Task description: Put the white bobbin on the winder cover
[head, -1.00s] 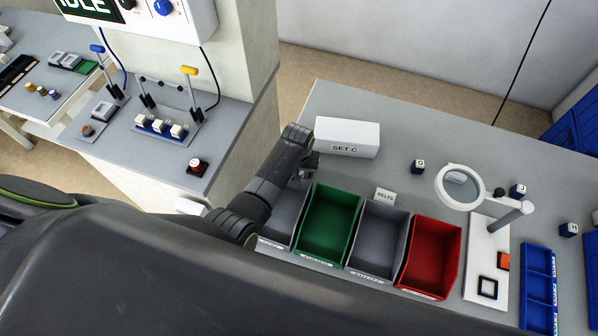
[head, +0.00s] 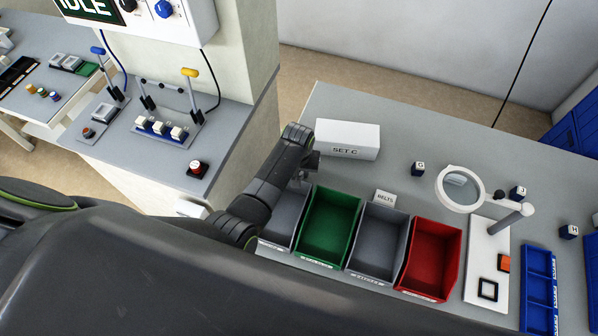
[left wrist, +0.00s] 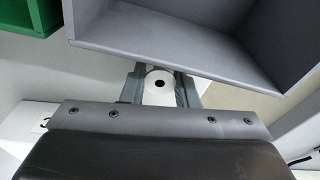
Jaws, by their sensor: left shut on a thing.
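My left gripper (head: 306,172) is beyond the back edge of the left grey bin (head: 287,214), low over the grey table. In the left wrist view its two fingers (left wrist: 161,86) are shut on the white bobbin (left wrist: 159,77), a round white piece with a dark centre hole. The bobbin sits beside the grey bin's wall (left wrist: 185,55). In the head view my arm hides the bobbin. I cannot make out a winder cover in either view. My right gripper is not in view.
A green bin (head: 329,227), another grey bin (head: 377,238) and a red bin (head: 430,258) stand in a row to the right. A white SET C box (head: 348,139) stands behind. A ring magnifier (head: 460,189) is on the right.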

